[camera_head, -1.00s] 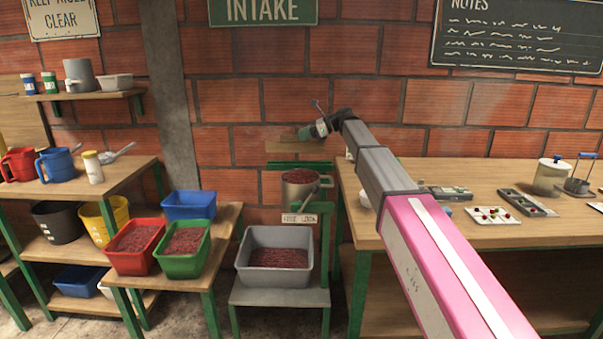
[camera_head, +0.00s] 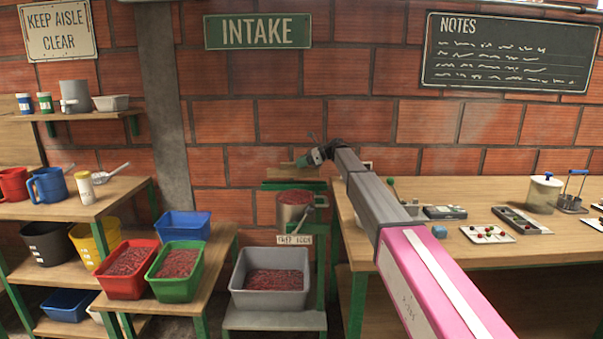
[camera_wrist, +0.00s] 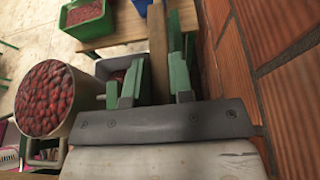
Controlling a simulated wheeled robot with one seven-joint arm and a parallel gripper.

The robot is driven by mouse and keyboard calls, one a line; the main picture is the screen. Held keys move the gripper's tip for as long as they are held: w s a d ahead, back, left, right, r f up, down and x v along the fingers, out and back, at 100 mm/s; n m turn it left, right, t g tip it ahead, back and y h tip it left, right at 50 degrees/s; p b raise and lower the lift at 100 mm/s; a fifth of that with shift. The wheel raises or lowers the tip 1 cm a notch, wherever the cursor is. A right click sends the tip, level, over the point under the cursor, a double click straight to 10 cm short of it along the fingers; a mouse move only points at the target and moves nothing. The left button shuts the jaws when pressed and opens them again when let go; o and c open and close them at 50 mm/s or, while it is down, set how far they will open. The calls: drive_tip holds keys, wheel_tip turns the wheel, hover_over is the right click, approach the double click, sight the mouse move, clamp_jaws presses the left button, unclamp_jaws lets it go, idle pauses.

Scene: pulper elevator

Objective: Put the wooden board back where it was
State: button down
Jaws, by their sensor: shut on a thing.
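The wooden board (camera_head: 280,164) is a flat brown piece against the brick wall, above the metal pot (camera_head: 293,207) and the green stand (camera_head: 291,186). My gripper (camera_head: 303,161) is at the board and partly hides it. In the wrist view, the board (camera_wrist: 158,48) is a narrow wooden strip between the green fingers of my gripper (camera_wrist: 156,84), which is shut on it. The pot (camera_wrist: 48,98), full of red cherries, is left of the fingers there. I cannot tell whether the board touches the stand or wall.
The brick wall (camera_wrist: 255,80) is close on the gripper's right in the wrist view. A grey tub (camera_head: 240,285) of cherries stands below the pot. Red (camera_head: 122,288) and green (camera_head: 170,275) tubs stand left. The workbench (camera_head: 465,240) is on the right.

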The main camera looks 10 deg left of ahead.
sight(303, 177)
drive_tip(key=shift+w+d+f, duration=0.1)
drive_tip(key=shift+w+f, duration=0.05)
drive_tip(key=shift+f, duration=1.9)
drive_tip(key=shift+f, duration=0.1)
drive_tip(key=c, duration=1)
unclamp_jaws()
drive_tip(key=shift+d, duration=0.2)
drive_tip(key=shift+v, duration=3.65)
